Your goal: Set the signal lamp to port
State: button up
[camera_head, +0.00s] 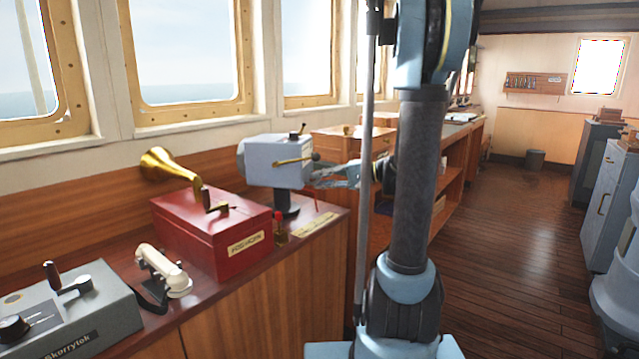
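The signal lamp, a pale blue-grey box (275,163) on a dark post, stands at the far end of the near counter. Its rounded end faces left, towards the windows. A brass lever (292,161) with a dark knob runs along its near side, pointing right. A smaller dark handle (300,131) sits on its top. My gripper (318,177) reaches in from the right, close to the lamp's right side and just below the lever's knob. Whether it touches the lamp or the lever, and how far its fingers are apart, is too small to tell.
A red foghorn box (215,240) with a brass horn stands left of the lamp. A white handset (163,267) and a grey control box (65,315) are nearer. A small red-topped item (280,228) is by the post. Open wooden floor (520,250) lies to the right.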

jog(key=v, duration=1)
jog(key=shift+d, duration=0.25)
jog(key=shift+s, duration=0.1)
jog(key=shift+a+f, duration=0.1)
jog(key=s+a+f+g+h, duration=0.1)
jog(key=s+a+f+h, duration=0.3)
jog(key=s, duration=0.3)
jog(key=s+a+f+g+h, duration=0.1)
jog(key=s+f+h, duration=0.2)
jog(key=s+f, duration=0.25)
jog(key=s+d+f+n+h, duration=0.3)
jog(key=s+d+f+h, duration=0.5)
jog(key=s, duration=0.4)
jog(key=shift+s+d+f, duration=0.25)
jog(key=shift+f, duration=0.45)
